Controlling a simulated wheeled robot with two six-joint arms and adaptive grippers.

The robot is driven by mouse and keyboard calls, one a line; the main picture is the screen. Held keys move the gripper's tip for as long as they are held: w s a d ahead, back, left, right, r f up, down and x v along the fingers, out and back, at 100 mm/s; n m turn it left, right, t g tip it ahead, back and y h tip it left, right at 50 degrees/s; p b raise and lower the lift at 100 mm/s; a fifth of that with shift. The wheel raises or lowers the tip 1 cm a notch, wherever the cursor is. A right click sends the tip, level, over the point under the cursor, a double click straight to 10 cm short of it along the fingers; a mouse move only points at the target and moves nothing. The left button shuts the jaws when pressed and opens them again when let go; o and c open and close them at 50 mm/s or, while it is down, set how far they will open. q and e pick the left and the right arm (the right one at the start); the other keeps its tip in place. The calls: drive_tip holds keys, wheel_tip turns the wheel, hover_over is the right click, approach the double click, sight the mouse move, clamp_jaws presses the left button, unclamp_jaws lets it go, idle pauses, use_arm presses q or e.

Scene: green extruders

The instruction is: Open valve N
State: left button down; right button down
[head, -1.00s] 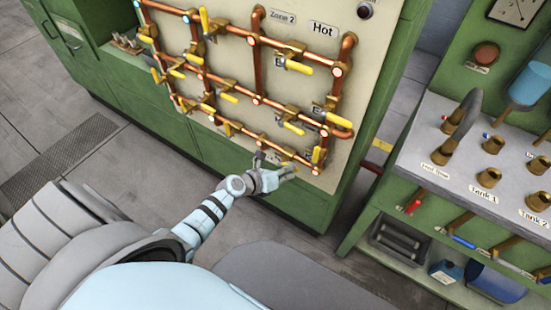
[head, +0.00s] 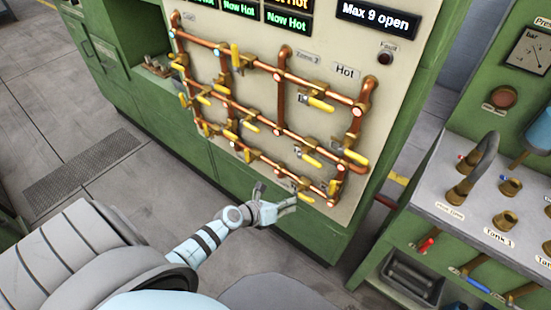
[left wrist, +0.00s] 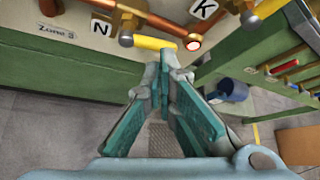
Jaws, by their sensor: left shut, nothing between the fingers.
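Valve N has a yellow lever (left wrist: 154,43) that lies nearly level in the left wrist view, its brass pivot at the left end. A white label "N" (left wrist: 101,27) is beside it. In the head view, a yellow lever (head: 305,197) at the bottom of the panel is right by my left gripper (head: 286,202); its label is not readable there. My left gripper also shows in the left wrist view (left wrist: 170,66), its fingers shut and empty, tips just below the lever's right half. I cannot tell whether they touch it. My right gripper is not in view.
The beige panel (head: 262,100) carries copper pipes (head: 325,89) with several other yellow levers close together. Signs above include "Max 9 open" (head: 376,18). A bench with taps (head: 470,205) stands at the right. Label "K" (left wrist: 203,10) is near N. Floor at the left is clear.

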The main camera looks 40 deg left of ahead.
use_arm(q)
drive_tip(key=s+r+p, duration=0.2)
drive_tip(key=s+r, duration=0.2)
drive_tip(key=s, duration=0.2)
drive_tip(key=shift+s+a+r, duration=0.3)
drive_tip(key=shift+s+a, duration=0.05)
drive_tip(key=shift+s, duration=0.05)
